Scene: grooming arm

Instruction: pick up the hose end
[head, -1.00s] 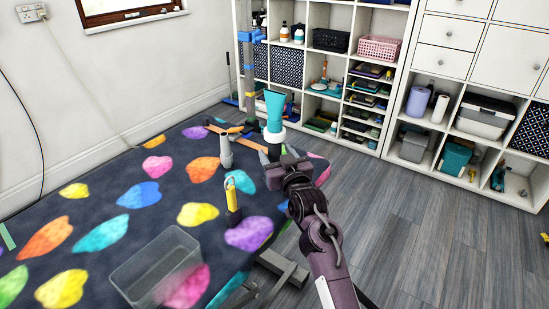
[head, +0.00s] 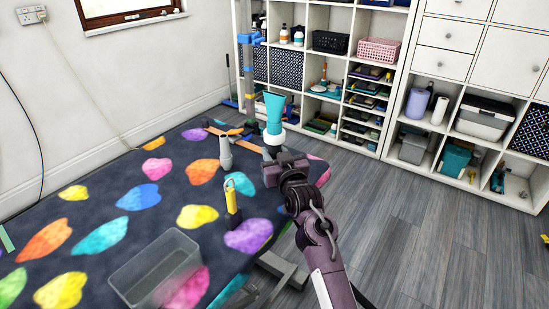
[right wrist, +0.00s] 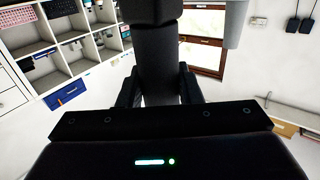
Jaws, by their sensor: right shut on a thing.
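My right gripper (head: 272,165) is over the far right part of the patterned table top, its fingers mostly hidden by its own body in the head view. In the right wrist view its fingers (right wrist: 160,90) are shut on a thick dark piece, the hose end (right wrist: 158,40), which stands out ahead of them. How far the hose runs is hidden. A turquoise flared piece with a white ring (head: 274,112) shows just beyond the gripper. My left gripper is not in view.
On the dark table top with coloured blotches (head: 75,215) stand a clear bin (head: 155,268), a yellow-topped item (head: 231,197) and a grey nozzle-like item (head: 225,153). A blue-clamped post (head: 249,70) rises at the far end. White shelves (head: 398,100) line the back.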

